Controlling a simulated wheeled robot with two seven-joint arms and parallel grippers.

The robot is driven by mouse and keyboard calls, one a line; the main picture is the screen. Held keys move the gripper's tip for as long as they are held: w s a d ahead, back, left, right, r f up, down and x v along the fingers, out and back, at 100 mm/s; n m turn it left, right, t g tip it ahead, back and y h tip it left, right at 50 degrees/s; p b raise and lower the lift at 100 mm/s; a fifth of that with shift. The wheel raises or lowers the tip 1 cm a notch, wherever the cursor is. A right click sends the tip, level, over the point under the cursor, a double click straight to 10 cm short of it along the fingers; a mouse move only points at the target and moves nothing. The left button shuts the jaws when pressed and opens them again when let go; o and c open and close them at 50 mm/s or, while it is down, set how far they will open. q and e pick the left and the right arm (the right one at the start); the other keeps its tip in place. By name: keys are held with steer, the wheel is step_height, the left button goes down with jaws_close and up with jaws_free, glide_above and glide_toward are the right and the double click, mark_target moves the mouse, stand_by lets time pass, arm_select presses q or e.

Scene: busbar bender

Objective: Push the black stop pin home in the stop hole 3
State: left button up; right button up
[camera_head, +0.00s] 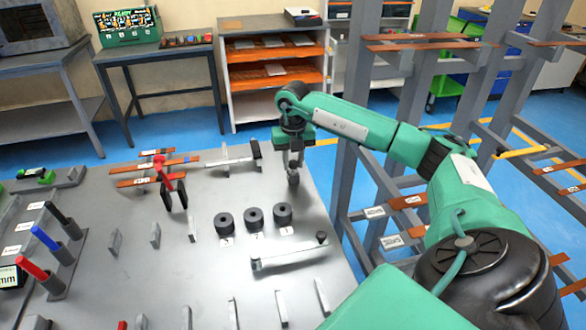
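My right gripper (293,165) points down over the far right part of the grey bench, its arm coming in from the right. A short dark cylinder (293,178) shows right at its fingertips. It may be the black stop pin, but it is too small to be sure. I cannot tell whether the fingers grip it or only touch it, or whether it meets the bench. No label for stop hole 3 can be made out near it. My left gripper is not in view.
Several black rollers (254,217) with number tags stand mid-bench, near a grey bar with a black knob (321,238). Red-handled pliers (170,184) and copper bars (150,168) lie at the left. Colored markers (46,240) stand far left. A grey rack (350,160) rises at the right.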

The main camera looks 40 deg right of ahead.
mark_target(293, 160)
jaws_close()
steer(key=shift+r+p, duration=0.8)
steer(key=shift+r, duration=0.25)
steer(key=shift+r+p, duration=0.7)
steer(key=shift+r, duration=0.3)
steer(key=shift+r, duration=0.1)
step_height(293, 160, up, 5)
steer(key=p, duration=0.3)
steer(key=shift+p, duration=0.3)
